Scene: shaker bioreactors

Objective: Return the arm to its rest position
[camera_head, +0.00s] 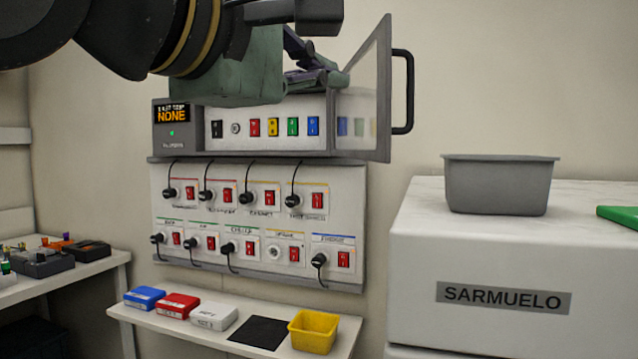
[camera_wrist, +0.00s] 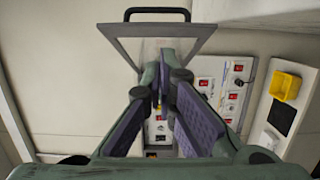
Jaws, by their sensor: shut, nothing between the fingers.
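My gripper (camera_head: 318,62) is at the top middle of the head view, in front of the upper part of the control unit (camera_head: 265,128) and left of its open door (camera_head: 368,95). In the wrist view its two purple fingers (camera_wrist: 166,78) come together at the tips, with nothing between them. The door's framed panel (camera_wrist: 150,50) and dark handle show beyond the fingers. I cannot tell the exact gap between the fingertips and the door. My arm fills the upper left of the head view and hides part of the control unit's top.
A switch panel (camera_head: 160,215) with black plugs hangs below the control unit. A shelf (camera_head: 130,315) holds blue, red and white boxes, a black mat (camera_head: 258,333) and a yellow bin (camera_head: 313,331). At right a grey tub (camera_head: 498,185) stands on a white SARMUELO machine (camera_head: 430,250).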

